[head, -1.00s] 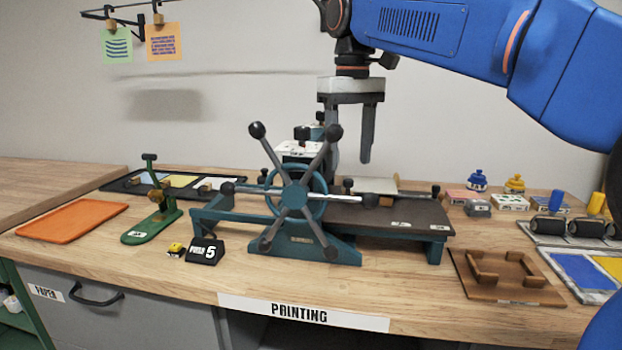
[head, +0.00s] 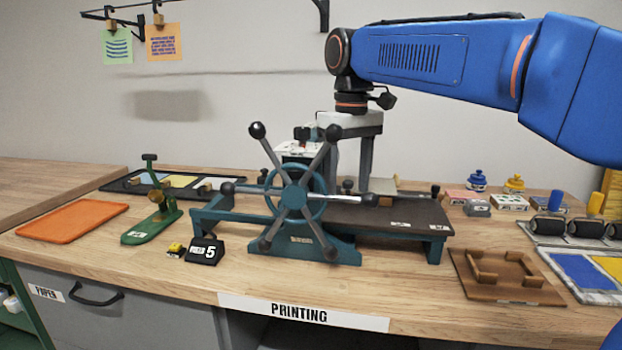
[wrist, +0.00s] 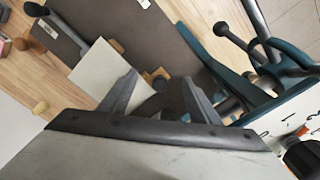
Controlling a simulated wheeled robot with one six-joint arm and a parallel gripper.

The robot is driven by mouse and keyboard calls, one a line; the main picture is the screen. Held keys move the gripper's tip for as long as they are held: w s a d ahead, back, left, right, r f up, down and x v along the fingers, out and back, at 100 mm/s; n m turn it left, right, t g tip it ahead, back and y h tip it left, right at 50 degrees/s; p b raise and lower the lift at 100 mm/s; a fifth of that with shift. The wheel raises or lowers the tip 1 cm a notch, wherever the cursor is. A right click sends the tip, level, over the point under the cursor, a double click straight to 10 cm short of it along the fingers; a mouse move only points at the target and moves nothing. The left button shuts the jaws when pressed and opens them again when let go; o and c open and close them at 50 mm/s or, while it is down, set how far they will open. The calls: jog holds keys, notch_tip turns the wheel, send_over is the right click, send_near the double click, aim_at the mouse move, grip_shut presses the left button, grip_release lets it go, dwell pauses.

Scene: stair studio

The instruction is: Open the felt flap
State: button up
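The teal press (head: 300,200) stands mid-bench, with a spoked wheel in front and a dark flat bed (head: 420,213) to its right. A pale flat panel (wrist: 105,72) lies against the dark bed in the wrist view, with a small wooden knob (wrist: 158,77) near it. I cannot tell for sure whether the panel or the dark sheet is the felt flap. My gripper (wrist: 157,88) is open, fingers apart, above the panel's edge and the knob.
A wooden frame tray (head: 505,277), ink pads (head: 580,272) and rollers (head: 590,228) sit at the right. A green stapler-like tool (head: 152,222) and orange tray (head: 72,220) are at the left. The wheel's spokes stand up close to my gripper. The front bench strip is mostly clear.

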jog(key=shift+s+f, duration=0.1)
jog(key=shift+f, duration=0.25)
jog(key=c, duration=0.3)
